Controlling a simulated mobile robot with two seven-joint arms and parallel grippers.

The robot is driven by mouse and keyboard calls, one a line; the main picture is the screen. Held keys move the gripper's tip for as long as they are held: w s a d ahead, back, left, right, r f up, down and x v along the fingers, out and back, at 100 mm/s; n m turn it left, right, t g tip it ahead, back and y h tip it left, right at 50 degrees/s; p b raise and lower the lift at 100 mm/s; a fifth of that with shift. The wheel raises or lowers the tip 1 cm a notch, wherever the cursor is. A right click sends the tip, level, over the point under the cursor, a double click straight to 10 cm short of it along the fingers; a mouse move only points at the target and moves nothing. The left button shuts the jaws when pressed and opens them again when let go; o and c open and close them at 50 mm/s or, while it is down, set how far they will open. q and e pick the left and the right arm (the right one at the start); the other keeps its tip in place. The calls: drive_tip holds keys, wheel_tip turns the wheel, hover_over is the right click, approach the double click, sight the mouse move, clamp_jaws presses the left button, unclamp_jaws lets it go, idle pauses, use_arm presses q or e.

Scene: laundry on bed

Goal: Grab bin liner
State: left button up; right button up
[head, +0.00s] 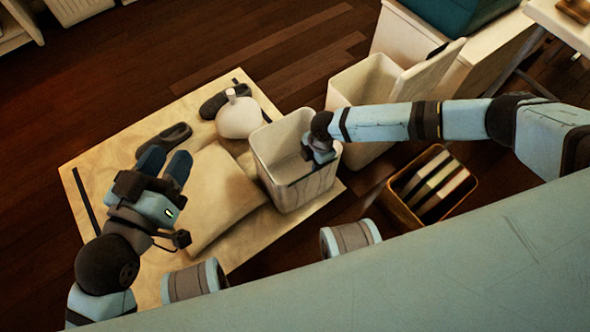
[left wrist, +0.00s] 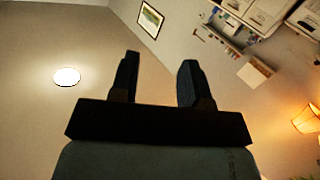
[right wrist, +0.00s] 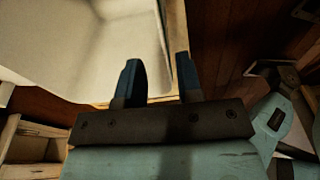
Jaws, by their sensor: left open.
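A cream open bin (head: 268,148) stands on the pale mat; I cannot tell a separate liner from its walls. A white rounded bag-like thing with a narrow neck (head: 239,119) sits behind it. My right gripper (head: 318,155) is at the bin's right rim, pointing down. In the right wrist view its fingers (right wrist: 160,82) are apart, with the bin's pale edge (right wrist: 172,30) showing between and beyond them; contact is unclear. My left gripper (head: 166,166) is open and empty, raised at the left, well away from the bin; its fingers (left wrist: 158,82) point toward wall and ceiling.
A second pale bin with a raised lid (head: 361,82) stands close behind. A wooden crate (head: 402,207) with several upright items is at right. Dark shoes (head: 163,141) and a beige cushion-like thing (head: 215,193) lie on the mat (head: 90,165).

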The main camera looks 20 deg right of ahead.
use_arm(q)
drive_tip(key=w+m+b, duration=0.1)
drive_tip(key=w+a+m+t+b, duration=0.1)
drive_tip(key=b, duration=0.1)
drive_tip(key=shift+r+h, duration=0.15)
drive_tip(key=shift+h, duration=0.15)
use_arm(e)
drive_tip(key=f, duration=0.5)
drive_tip(key=shift+s+f, duration=0.25)
drive_tip(key=shift+f, duration=0.1)
use_arm(q)
drive_tip(key=shift+s, duration=0.1)
use_arm(e)
clamp_jaws()
